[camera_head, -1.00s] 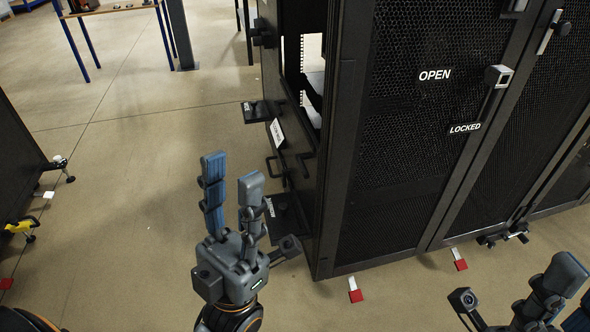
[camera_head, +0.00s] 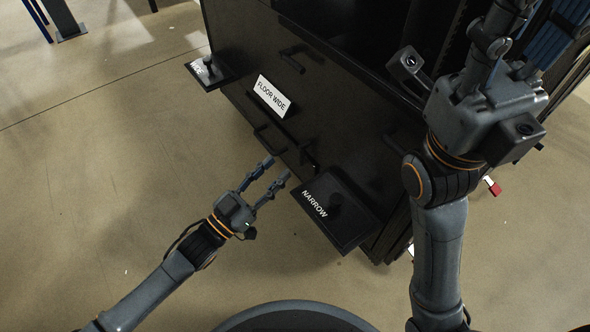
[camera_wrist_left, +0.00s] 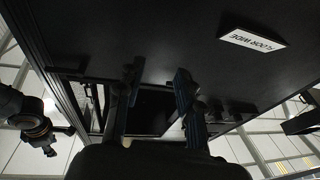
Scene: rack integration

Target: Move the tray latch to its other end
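I cannot single out the tray latch for certain. My left gripper (camera_head: 277,169) is open and empty, left of the NARROW plate and below a bar handle (camera_head: 268,140). My right gripper (camera_head: 520,40) is raised before the rack, its fingertips unclear.
The black rack (camera_head: 330,90) fills the upper middle and right. Another bar handle (camera_head: 291,60) is on its front. A red floor tag (camera_head: 493,186) is at right. The floor (camera_head: 110,190) at left is clear, and table legs (camera_head: 62,18) stand at upper left.

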